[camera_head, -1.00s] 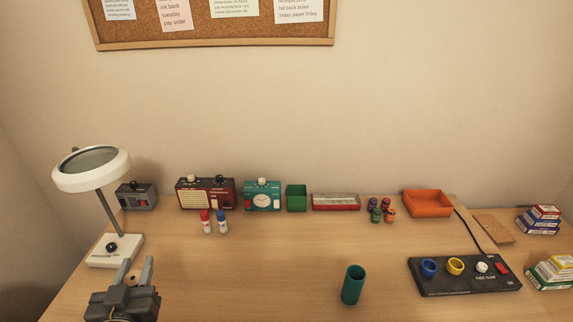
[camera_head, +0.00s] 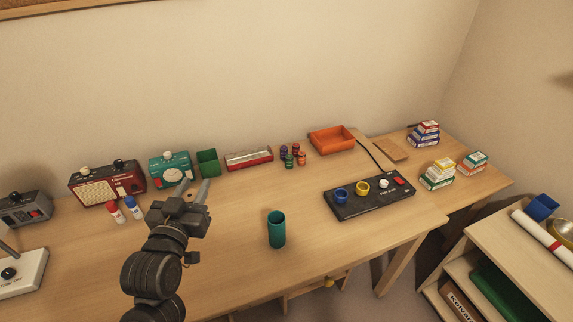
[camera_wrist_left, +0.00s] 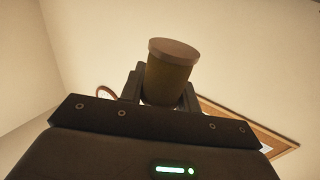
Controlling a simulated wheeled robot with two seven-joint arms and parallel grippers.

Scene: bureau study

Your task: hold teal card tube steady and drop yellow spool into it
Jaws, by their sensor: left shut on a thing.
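The teal card tube (camera_head: 277,230) stands upright and open-topped on the desk, right of my left gripper (camera_head: 193,190), with nothing touching it. In the left wrist view, the left gripper is shut on a cylinder with a flat brownish end and a dark olive-yellow body, which I take to be the yellow spool (camera_wrist_left: 167,78). In the head view the spool is hidden or too small to make out at the fingers. The gripper is above the desk, clear of the tube. My right gripper is in neither view.
Red and teal radio-like boxes (camera_head: 107,184), a green bin (camera_head: 208,163), a red tray (camera_head: 249,158) and an orange tray (camera_head: 332,140) line the back. A black control panel (camera_head: 369,196) lies right of the tube. Two small bottles (camera_head: 133,208) stand left. Bare desk surrounds the tube.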

